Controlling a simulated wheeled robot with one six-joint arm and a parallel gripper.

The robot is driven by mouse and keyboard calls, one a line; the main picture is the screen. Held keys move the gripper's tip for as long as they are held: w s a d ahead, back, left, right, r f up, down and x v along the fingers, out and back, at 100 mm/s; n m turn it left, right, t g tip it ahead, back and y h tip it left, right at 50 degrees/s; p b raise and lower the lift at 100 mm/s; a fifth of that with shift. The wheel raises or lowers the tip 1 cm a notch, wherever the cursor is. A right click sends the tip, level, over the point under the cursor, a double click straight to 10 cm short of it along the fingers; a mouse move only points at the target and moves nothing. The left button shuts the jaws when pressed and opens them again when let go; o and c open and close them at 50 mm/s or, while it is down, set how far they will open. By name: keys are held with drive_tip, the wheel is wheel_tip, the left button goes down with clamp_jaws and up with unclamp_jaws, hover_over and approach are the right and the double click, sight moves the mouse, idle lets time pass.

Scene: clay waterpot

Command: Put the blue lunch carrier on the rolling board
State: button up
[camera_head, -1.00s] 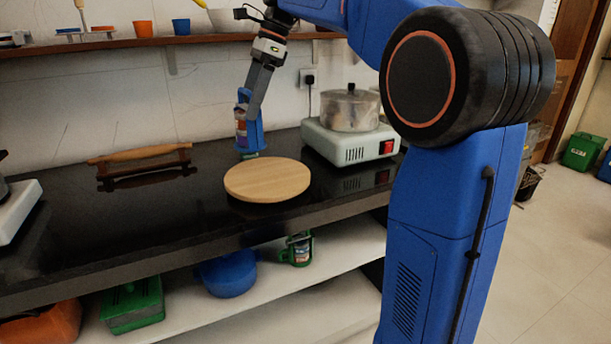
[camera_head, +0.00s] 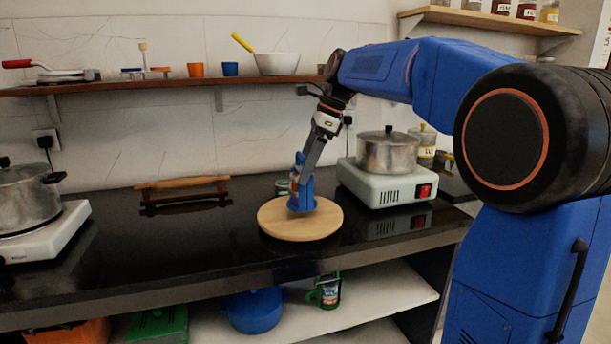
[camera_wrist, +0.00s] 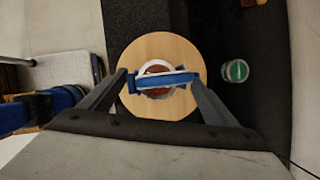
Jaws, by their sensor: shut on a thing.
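The blue lunch carrier (camera_head: 302,196) is upright in my gripper (camera_head: 306,166), over the round wooden rolling board (camera_head: 325,222) on the black counter. In the head view its base appears at or just above the board's top; I cannot tell whether they touch. In the wrist view, the carrier's blue handle (camera_wrist: 165,81) lies between the two fingers of my gripper (camera_wrist: 160,82), which is shut on it. The pale board (camera_wrist: 160,47) shows around the carrier, whose lower part is mostly hidden from above.
A small green-marked can (camera_wrist: 235,70) stands beside the board and shows partly behind the carrier in the head view (camera_head: 282,186). A steel pot (camera_head: 388,155) sits on a hotplate (camera_head: 385,187) to the right. A rolling pin on a stand (camera_head: 182,183) lies left; counter between is clear.

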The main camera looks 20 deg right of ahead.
drive_tip(key=shift+f, duration=1.35)
drive_tip(key=o, duration=2)
drive_tip(key=shift+f, duration=0.1)
drive_tip(key=shift+o, duration=0.2)
drive_tip(key=v, duration=1.2)
drive_tip(key=s+f+n+t+h, duration=0.3)
drive_tip(key=s+f+n, duration=1.8)
drive_tip(key=s+f, duration=0.9)
drive_tip(key=s+d+h, duration=0.1)
drive_tip(key=s, duration=0.1)
drive_tip(key=shift+s+f, duration=0.3)
drive_tip(key=shift+s, duration=0.05)
